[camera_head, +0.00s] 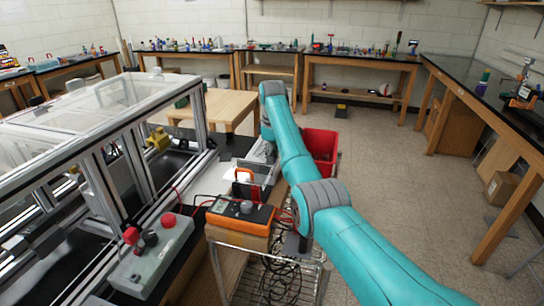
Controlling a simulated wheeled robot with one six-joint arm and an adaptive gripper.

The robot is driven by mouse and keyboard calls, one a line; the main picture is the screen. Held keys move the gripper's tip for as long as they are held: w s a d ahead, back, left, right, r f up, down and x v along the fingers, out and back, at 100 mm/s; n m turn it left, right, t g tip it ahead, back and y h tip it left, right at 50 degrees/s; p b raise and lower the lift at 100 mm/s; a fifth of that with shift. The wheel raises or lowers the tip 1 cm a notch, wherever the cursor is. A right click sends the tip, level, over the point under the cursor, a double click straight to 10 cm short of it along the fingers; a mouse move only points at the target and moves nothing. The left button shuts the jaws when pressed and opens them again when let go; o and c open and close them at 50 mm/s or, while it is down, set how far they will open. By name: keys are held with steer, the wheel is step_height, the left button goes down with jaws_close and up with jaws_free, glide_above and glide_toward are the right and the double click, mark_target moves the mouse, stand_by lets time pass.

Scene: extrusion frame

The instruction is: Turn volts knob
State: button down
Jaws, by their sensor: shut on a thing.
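The name "volts" cannot be read on anything here. An orange multimeter (225,217) with a dark face lies on the cart at the lower middle, and a round grey knob (246,207) shows on it. Behind it stands a small grey and white device with an orange part (245,176), whose details are too small to read. My teal arm reaches in from the lower right and bends at its far joint beside these devices.
A grey control box (146,262) with red and black knobs stands at the left, beside the aluminium extrusion frame (127,180). Red leads run near the multimeter. A red bin (322,146) is behind my arm.

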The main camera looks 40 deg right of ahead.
steer(key=c, duration=0.9)
jaws_free()
